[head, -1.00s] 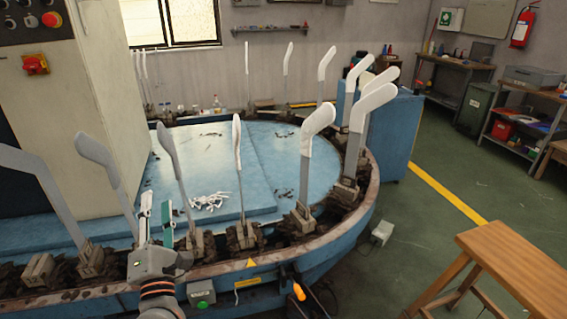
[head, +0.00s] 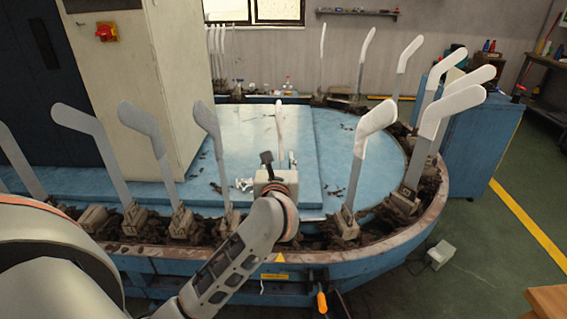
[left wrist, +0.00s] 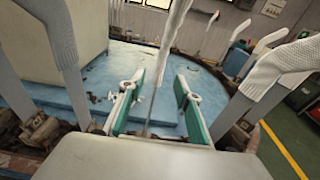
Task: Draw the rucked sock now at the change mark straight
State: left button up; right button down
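The sock at the change mark (head: 280,258), a yellow triangle on the rim, sits on a thin upright form seen nearly edge-on. The white sock (head: 280,118) covers the form's upper part above my left gripper (head: 274,172). In the left wrist view the sock (left wrist: 176,22) hangs over the top of the form, and bare grey board (left wrist: 152,115) shows lower down. My left gripper (left wrist: 160,103) is open, its green-padded fingers either side of the board with gaps visible. Rucks are too small to make out. My right gripper is out of view.
Neighbouring forms stand close on both sides: a bare-looking one (head: 208,125) to the left and a socked one (head: 374,120) to the right. White scraps (head: 243,184) lie on the blue deck (head: 330,140). A stool (head: 548,300) is at lower right.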

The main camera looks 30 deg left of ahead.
aim_at(280, 152)
pick_arm(q)
jog(key=x, duration=0.2)
jog(key=shift+w+a+f+b, duration=0.15)
jog(key=shift+w+b, duration=0.1)
jog(key=shift+b, duration=0.15)
jog(key=shift+x, duration=0.75)
jog(key=shift+w+a+f+b, duration=0.1)
jog(key=shift+w+a+b, duration=0.25)
jog(key=shift+w+b, duration=0.25)
jog(key=shift+w+a, duration=0.15)
jog(key=shift+w, duration=0.1)
jog(key=shift+w+a, duration=0.3)
jog(key=shift+w, duration=0.2)
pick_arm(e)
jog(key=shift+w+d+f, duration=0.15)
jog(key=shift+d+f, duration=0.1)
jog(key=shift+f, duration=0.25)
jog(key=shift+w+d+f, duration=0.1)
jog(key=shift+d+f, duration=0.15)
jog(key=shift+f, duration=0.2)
